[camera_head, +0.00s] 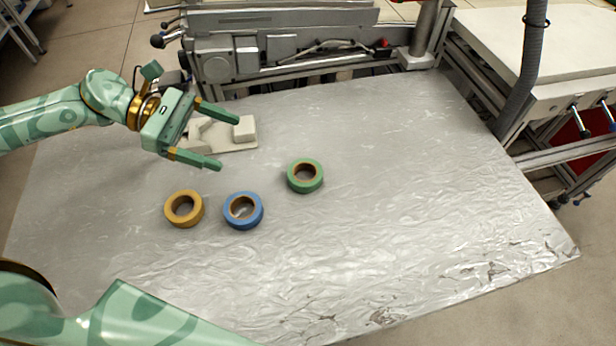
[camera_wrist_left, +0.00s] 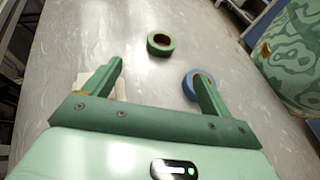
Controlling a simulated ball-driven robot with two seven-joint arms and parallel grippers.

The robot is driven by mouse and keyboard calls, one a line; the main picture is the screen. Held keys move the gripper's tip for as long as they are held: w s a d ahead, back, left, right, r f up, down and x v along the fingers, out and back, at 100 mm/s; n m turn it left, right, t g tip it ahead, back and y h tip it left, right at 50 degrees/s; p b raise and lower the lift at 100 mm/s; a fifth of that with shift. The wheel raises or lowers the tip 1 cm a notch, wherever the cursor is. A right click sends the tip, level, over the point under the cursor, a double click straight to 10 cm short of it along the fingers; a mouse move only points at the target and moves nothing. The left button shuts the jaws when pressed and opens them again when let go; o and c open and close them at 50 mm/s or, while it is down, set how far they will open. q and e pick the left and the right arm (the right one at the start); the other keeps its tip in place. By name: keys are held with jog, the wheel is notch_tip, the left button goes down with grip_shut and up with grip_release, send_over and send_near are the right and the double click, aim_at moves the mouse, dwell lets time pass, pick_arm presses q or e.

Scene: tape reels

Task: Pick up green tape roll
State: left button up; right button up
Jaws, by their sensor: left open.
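The green tape roll (camera_head: 305,176) lies flat on the silver-covered table, right of the other two rolls in the head view. It also shows in the left wrist view (camera_wrist_left: 160,43), beyond my fingertips. My left gripper (camera_head: 229,141) is open and empty, above the table, to the left of the green roll and apart from it. In the left wrist view its two fingers (camera_wrist_left: 160,77) are spread wide. My right gripper does not show; only part of my own arm is at the lower left of the head view.
A blue tape roll (camera_head: 243,211) and a yellow tape roll (camera_head: 184,208) lie left of the green one. A pale block-like fixture (camera_head: 243,129) is beside my left gripper. Machinery (camera_head: 280,45) stands along the back edge. The table's right side is clear.

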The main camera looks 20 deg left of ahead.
pick_arm(q)
jog(key=b, duration=0.2)
send_near(315, 176)
jog(key=shift+w+d+f, duration=0.45)
jog(key=shift+w+f, duration=0.2)
jog(key=shift+w, duration=0.05)
jog(key=x, duration=0.5)
jog(key=shift+s+d+f, duration=0.1)
jog(key=shift+d+f, duration=0.1)
jog(key=shift+d, duration=0.15)
jog(key=c, duration=1.1)
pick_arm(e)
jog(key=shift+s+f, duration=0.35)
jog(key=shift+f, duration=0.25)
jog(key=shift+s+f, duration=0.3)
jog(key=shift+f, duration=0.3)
